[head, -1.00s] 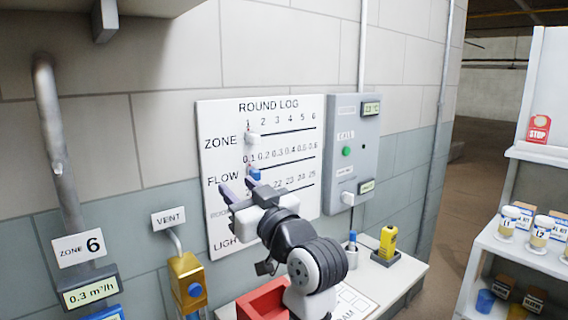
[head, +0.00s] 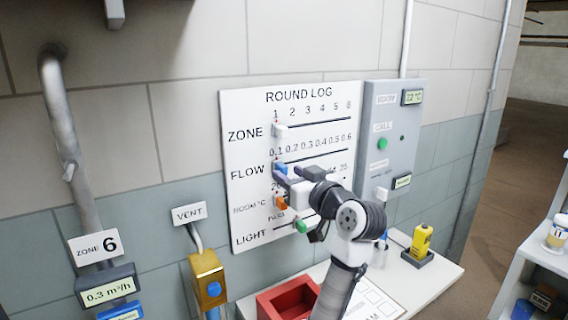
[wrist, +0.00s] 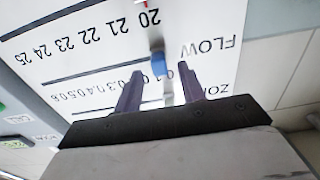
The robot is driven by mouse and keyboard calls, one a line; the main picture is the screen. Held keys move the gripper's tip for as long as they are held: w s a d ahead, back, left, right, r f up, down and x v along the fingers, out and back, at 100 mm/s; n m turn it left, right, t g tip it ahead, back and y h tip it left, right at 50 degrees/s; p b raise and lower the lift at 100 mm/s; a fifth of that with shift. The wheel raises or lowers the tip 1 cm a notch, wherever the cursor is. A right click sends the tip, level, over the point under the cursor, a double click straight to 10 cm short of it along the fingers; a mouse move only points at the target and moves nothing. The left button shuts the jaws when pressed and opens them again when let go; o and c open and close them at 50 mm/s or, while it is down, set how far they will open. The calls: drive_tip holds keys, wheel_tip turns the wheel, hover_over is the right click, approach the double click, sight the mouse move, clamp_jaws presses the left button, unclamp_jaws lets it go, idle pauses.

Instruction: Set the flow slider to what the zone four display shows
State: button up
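The flow slider is a blue knob (head: 280,168) on the ROUND LOG board (head: 240,112), at the 0.1 end of the FLOW scale. My gripper (head: 286,173) is at this left end of the FLOW row, partly covering the row. In the wrist view the purple fingers of my gripper (wrist: 158,72) are apart with nothing held between them. The blue knob (wrist: 158,63) shows in the gap near the fingertips; I cannot tell whether a finger touches it. A display under the zone 6 sign (head: 107,289) reads 0.3 m³/h. No zone four display is in view.
The white zone knob (head: 281,130) is above, at 1; the orange room knob (head: 281,202) and green light knob (head: 301,226) are below. A grey call panel (head: 388,125) stands right of the board. A red tray (head: 285,301) and yellow device (head: 421,240) are on the shelf below.

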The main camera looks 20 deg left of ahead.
sight(285, 171)
drive_tip(key=shift+p+x, duration=0.4)
drive_tip(key=shift+x, duration=1.4)
clamp_jaws()
